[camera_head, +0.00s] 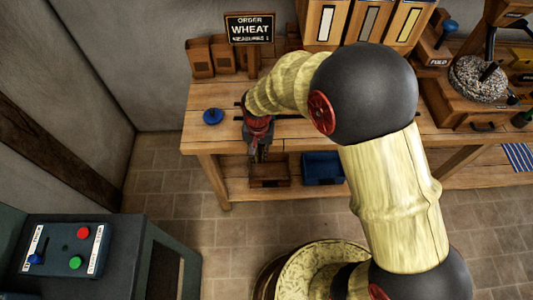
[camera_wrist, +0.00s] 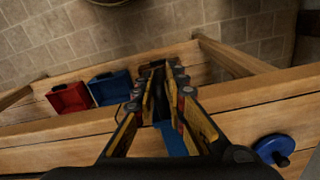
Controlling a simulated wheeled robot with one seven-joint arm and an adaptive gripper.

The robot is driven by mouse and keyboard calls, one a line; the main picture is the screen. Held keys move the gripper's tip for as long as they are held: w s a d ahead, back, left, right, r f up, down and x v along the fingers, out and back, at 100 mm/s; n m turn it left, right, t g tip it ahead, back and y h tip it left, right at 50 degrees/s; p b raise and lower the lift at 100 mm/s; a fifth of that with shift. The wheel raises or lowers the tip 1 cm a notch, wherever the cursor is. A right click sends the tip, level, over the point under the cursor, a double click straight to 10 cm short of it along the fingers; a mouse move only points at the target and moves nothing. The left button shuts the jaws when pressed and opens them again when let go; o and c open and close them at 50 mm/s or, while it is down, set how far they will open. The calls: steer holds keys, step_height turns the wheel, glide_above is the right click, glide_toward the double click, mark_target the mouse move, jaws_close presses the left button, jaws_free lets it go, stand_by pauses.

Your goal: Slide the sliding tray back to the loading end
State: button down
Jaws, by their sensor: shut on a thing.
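My gripper (camera_head: 257,151) is at the front edge of the wooden workbench (camera_head: 222,140), pointing down, in the head view. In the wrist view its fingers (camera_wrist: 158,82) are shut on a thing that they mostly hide. A blue piece (camera_wrist: 173,139) shows between the fingers, but I cannot tell whether it is the held thing. I cannot clearly make out the sliding tray or its ends. Short dark strips (camera_head: 291,117) show on the bench top beside my gripper; my arm covers much of the bench to their right.
A blue knob (camera_head: 212,116) is on the bench top, left of my gripper. A red-brown bin (camera_head: 269,181) and a blue bin (camera_head: 322,169) sit on the lower shelf. A "WHEAT" order sign (camera_head: 249,29) stands behind. A control box (camera_head: 65,249) is at lower left.

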steer(key=shift+a, duration=0.15)
steer(key=c, duration=1.9)
jaws_free()
step_height(320, 180, up, 12)
steer(key=shift+a+r, duration=0.1)
